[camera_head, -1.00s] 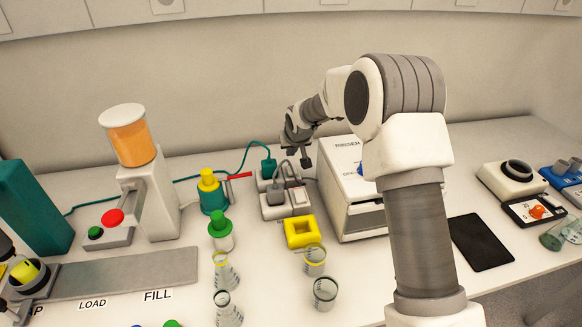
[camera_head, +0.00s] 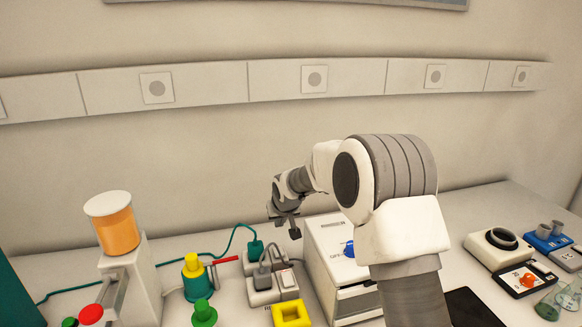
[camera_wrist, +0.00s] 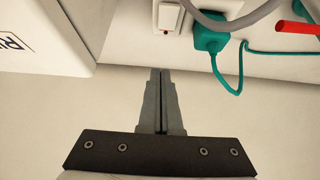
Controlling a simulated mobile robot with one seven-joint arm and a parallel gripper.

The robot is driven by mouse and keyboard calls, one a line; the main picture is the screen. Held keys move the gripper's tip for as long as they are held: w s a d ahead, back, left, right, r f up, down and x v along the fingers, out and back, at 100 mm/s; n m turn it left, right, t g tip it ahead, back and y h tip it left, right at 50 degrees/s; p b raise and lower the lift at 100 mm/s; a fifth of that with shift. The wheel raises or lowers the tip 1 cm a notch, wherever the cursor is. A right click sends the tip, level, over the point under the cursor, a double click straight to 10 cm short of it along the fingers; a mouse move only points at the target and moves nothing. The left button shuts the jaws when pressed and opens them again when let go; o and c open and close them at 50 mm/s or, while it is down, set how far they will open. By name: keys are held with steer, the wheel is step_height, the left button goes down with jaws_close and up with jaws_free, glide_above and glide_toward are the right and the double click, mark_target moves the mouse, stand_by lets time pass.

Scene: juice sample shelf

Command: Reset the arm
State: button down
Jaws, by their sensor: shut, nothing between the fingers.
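My gripper (camera_head: 291,226) hangs at the end of my bent arm, above the back of the bench, left of the white rinser box (camera_head: 325,250). In the wrist view my gripper (camera_wrist: 161,75) has its two grey fingers pressed together with nothing between them. The fingers point toward the power strip and the green plug (camera_wrist: 210,38), and touch neither. In the head view the green plug (camera_head: 255,247) sits on the power strip (camera_head: 273,289) just below and left of my gripper.
A dispenser with orange juice (camera_head: 117,231) stands at the left. A yellow-capped green bottle (camera_head: 195,279), a green-capped piece (camera_head: 204,314) and a yellow square holder (camera_head: 290,315) stand near the front. Small devices (camera_head: 497,250) and flasks (camera_head: 549,304) are at the right.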

steer(key=s+d+r+m+h, duration=0.1)
steer(key=s+d+r, duration=0.5)
steer(key=s+r, duration=0.3)
steer(key=s+d+r+m+h, duration=0.1)
steer(key=s+d+r, duration=0.65)
steer(key=s, duration=0.25)
steer(key=s+d, duration=0.2)
steer(key=s, duration=0.9)
steer(key=s+d+m+g, duration=0.1)
steer(key=s+d, duration=0.2)
steer(key=s, duration=0.9)
steer(key=shift+s, duration=0.3)
